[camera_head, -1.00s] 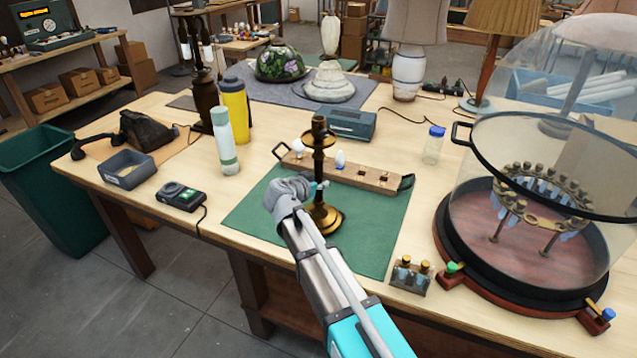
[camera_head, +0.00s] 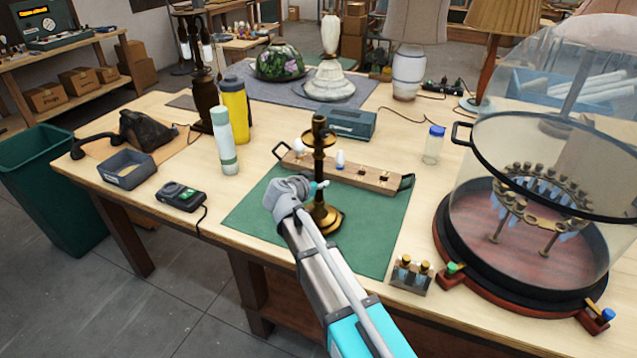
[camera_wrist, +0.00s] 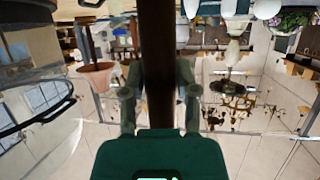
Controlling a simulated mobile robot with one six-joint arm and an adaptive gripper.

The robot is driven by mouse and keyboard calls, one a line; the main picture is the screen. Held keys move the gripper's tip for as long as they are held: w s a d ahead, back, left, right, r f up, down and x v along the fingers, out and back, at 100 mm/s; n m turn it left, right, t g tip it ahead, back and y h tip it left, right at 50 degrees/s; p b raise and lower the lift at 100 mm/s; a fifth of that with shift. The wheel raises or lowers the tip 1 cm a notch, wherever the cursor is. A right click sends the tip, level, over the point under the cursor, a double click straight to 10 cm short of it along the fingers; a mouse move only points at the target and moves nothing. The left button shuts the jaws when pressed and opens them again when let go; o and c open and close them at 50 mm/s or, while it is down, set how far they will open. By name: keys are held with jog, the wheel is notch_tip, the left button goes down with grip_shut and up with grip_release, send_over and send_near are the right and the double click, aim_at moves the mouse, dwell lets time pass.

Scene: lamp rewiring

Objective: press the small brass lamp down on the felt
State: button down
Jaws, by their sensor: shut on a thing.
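The small brass lamp (camera_head: 326,217) stands upright on the green felt (camera_head: 373,232), its round base appearing to rest on it. My gripper (camera_head: 318,187) reaches in from the front and is shut on the lamp's stem, below the wide brass collar. In the wrist view the dark stem (camera_wrist: 157,50) runs between the two fingers of my gripper (camera_wrist: 158,75). The contact points themselves are partly hidden by the fingers and the stem.
A wooden socket strip (camera_head: 352,172) with bulbs lies behind the lamp. A glass-covered chandelier stand (camera_head: 460,245) is at the right, with a small bulb holder (camera_head: 411,275) near it.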

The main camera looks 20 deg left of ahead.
jog(key=shift+c, duration=1.5)
grip_release()
jog(key=shift+f, duration=0.2)
